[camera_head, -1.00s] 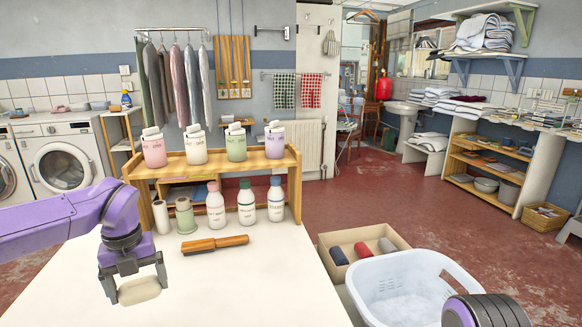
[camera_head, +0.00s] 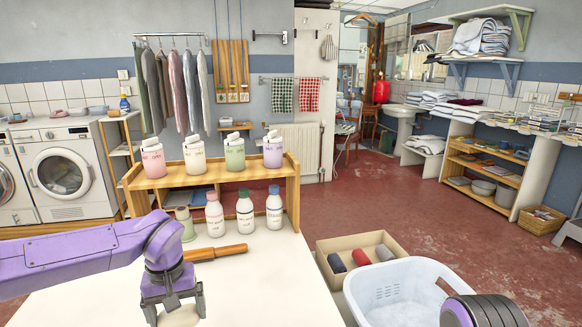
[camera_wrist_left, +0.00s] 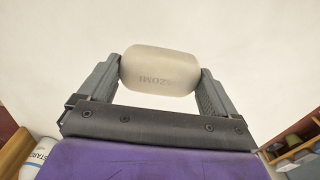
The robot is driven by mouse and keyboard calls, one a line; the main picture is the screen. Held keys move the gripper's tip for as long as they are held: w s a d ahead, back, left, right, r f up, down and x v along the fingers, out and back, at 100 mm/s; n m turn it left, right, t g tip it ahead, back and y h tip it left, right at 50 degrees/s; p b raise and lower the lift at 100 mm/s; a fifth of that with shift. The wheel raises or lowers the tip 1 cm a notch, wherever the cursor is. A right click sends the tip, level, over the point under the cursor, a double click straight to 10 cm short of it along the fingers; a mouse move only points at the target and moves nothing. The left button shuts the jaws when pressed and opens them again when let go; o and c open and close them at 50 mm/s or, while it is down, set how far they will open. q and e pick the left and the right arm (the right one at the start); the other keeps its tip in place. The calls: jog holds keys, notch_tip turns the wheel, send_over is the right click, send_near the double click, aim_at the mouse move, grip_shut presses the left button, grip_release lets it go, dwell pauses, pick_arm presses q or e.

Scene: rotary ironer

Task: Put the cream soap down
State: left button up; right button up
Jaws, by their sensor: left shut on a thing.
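The cream soap (camera_wrist_left: 160,72) is an oval bar with faint lettering. In the left wrist view it sits between the two fingers of my left gripper (camera_wrist_left: 160,82), which is shut on it at both ends. In the head view the gripper (camera_head: 175,312) points down over the white table (camera_head: 260,290), and the soap (camera_head: 180,318) shows below it, partly cut off by the frame edge. I cannot tell whether the soap touches the table. My right gripper is not clearly seen; only a dark rounded part of mine shows at the lower right.
A wooden-handled tool (camera_head: 215,253) lies just behind the gripper. Three bottles (camera_head: 245,212) and a wooden shelf (camera_head: 215,180) with several labelled containers stand at the table's back. A white basket (camera_head: 405,285) and a cardboard box (camera_head: 345,245) are at the right. The table's front right is clear.

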pick_arm(q)
jog(key=d+m, duration=0.1)
jog(key=s+d+f+m+p, duration=0.1)
jog(key=s+d+m+p, duration=0.1)
jog(key=shift+s+d+f+m, duration=0.2)
jog(key=shift+f+m, duration=0.05)
jog(key=shift+m, duration=0.15)
jog(key=shift+s+d+f, duration=0.15)
jog(key=shift+s+f, duration=0.05)
jog(key=shift+f, duration=0.1)
jog(key=shift+s+f, duration=0.1)
jog(key=shift+f, duration=0.25)
